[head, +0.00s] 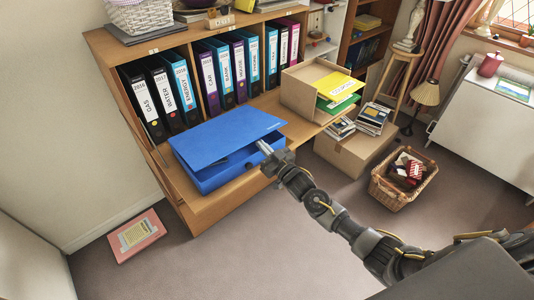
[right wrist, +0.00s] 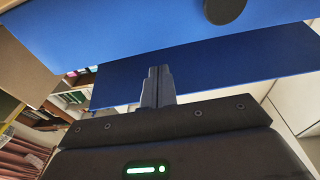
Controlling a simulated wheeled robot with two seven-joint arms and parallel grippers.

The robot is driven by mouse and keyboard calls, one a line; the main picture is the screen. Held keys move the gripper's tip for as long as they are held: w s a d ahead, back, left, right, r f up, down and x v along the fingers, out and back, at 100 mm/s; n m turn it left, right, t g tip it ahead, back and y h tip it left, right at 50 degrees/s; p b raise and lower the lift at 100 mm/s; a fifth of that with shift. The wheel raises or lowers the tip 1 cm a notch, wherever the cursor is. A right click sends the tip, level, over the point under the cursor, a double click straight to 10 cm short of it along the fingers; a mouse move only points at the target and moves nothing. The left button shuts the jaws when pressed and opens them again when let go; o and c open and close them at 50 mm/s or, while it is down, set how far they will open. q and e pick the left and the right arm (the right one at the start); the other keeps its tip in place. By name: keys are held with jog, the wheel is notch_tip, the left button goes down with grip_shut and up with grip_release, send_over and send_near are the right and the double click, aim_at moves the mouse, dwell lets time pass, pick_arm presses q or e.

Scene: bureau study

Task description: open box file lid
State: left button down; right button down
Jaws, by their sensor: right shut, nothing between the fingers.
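A blue box file (head: 230,165) lies on the wooden bureau flap in the head view. Its lid (head: 222,138) is tilted up a little, with a dark gap along the front and right sides. My right gripper (head: 264,147) is shut and empty at the right end of the box file, close to the lid's raised edge. I cannot tell if it touches the lid. In the right wrist view the shut fingers (right wrist: 157,84) point at blue surfaces of the box file (right wrist: 190,62). A dark round part (right wrist: 224,9) shows at the top. My left gripper is not in view.
Upright folders (head: 190,90) stand in the shelf behind the box file. A cardboard magazine box (head: 305,88) with yellow and green folders is to the right. A carton (head: 350,152) and a wicker basket (head: 392,196) stand on the floor.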

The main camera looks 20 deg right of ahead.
jog(key=shift+w+a, duration=0.15)
jog(key=shift+w, duration=0.15)
jog(key=shift+r, duration=0.1)
